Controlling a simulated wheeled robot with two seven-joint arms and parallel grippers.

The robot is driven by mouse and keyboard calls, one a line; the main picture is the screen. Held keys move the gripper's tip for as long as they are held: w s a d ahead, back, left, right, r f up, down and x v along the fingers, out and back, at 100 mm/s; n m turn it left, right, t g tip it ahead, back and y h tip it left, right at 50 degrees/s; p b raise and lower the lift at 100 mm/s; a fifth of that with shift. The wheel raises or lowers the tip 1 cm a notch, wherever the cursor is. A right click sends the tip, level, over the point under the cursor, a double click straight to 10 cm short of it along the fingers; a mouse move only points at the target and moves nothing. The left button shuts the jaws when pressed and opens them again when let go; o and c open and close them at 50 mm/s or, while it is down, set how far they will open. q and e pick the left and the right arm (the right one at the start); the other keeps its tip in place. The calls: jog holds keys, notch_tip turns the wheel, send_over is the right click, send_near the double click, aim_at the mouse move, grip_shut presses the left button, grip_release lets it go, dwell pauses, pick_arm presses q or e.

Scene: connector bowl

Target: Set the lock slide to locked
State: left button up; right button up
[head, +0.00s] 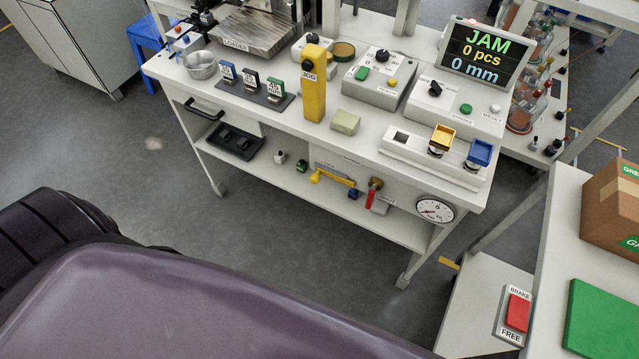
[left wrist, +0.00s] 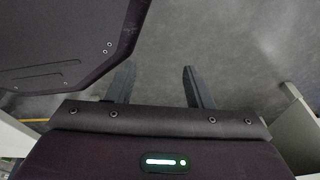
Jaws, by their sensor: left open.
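No part is readable as a lock slide in these frames. A red-handled part (head: 374,193) beside a small label, and a yellow bar (head: 332,177) in front of a grey plate, sit low on the bench; I cannot tell whether either is the slide. A red slider or switch (head: 517,313) labelled BRAKE and FREE is at the lower right. My left gripper (left wrist: 158,80) shows in the left wrist view, its two dark fingers apart with nothing between them, above grey floor. My right gripper is not in view.
The white bench (head: 300,130) carries a screen (head: 479,52) reading JAM, a yellow JOG post (head: 313,85), control boxes and a metal bowl (head: 201,66). A cardboard box (head: 612,205) stands at right. Open floor (head: 290,240) lies before the bench.

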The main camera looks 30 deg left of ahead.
pick_arm(q)
jog(key=w+a+t+b, duration=0.1)
jog(key=w+t+b, duration=0.3)
jog(key=w, duration=0.7)
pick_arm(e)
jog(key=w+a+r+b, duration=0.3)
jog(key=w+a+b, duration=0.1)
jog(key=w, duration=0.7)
pick_arm(q)
jog(key=t+b, duration=0.8)
jog(key=t, duration=0.3)
send_near(313, 182)
jog(key=w, duration=0.8)
jog(key=shift+w+f+b, duration=0.15)
jog(key=shift+f+b, duration=0.1)
jog(key=shift+b, duration=0.15)
jog(key=shift+w, duration=0.4)
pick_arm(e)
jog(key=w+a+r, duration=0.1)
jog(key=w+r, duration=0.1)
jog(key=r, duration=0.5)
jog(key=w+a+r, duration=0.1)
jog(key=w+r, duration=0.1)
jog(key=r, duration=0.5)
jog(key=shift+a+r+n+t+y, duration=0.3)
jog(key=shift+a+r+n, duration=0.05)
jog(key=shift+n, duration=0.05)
pick_arm(q)
jog(key=shift+c, duration=0.5)
grip_shut()
